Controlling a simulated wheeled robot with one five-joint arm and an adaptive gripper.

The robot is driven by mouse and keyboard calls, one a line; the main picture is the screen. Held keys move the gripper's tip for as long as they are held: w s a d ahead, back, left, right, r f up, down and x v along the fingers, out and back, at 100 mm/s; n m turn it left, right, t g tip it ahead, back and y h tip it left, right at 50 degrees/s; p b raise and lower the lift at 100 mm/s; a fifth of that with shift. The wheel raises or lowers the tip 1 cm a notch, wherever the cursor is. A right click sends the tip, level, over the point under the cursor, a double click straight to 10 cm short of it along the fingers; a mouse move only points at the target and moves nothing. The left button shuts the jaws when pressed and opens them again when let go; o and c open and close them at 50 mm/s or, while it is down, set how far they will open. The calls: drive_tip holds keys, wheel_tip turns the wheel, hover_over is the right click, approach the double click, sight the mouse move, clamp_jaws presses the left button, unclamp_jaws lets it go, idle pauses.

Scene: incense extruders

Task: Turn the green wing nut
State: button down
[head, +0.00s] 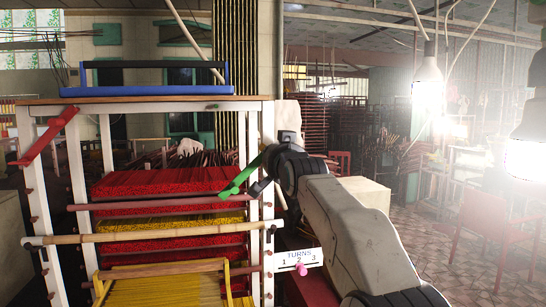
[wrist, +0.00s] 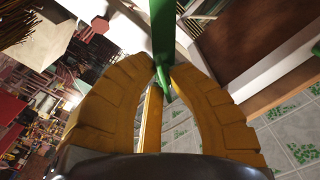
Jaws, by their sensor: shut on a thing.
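The green wing nut (head: 238,178) is at the right post of the white wooden rack in the head view. Its visible wing slants from lower left to upper right. My gripper (wrist: 163,72) has its two yellow fingers closed around the narrow end of the green part (wrist: 162,30) in the wrist view. In the head view my arm reaches in from the right, and the wrist hides the fingertips and the right end of the wing nut.
A red wing (head: 45,135) is on the rack's left post. A blue tray (head: 150,90) sits on top. A bamboo pole (head: 150,234) crosses the front. A "TURNS 1 2 3" sign (head: 297,258) with a pink peg (head: 301,270) is below my wrist.

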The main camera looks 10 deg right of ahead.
drive_tip(key=m, duration=0.5)
drive_tip(key=shift+a+f+m, duration=0.1)
drive_tip(key=shift+m, duration=0.2)
drive_tip(key=m, duration=0.4)
drive_tip(key=shift+m, duration=0.3)
drive_tip(key=c, duration=1.2)
unclamp_jaws()
drive_tip(key=shift+s, duration=6)
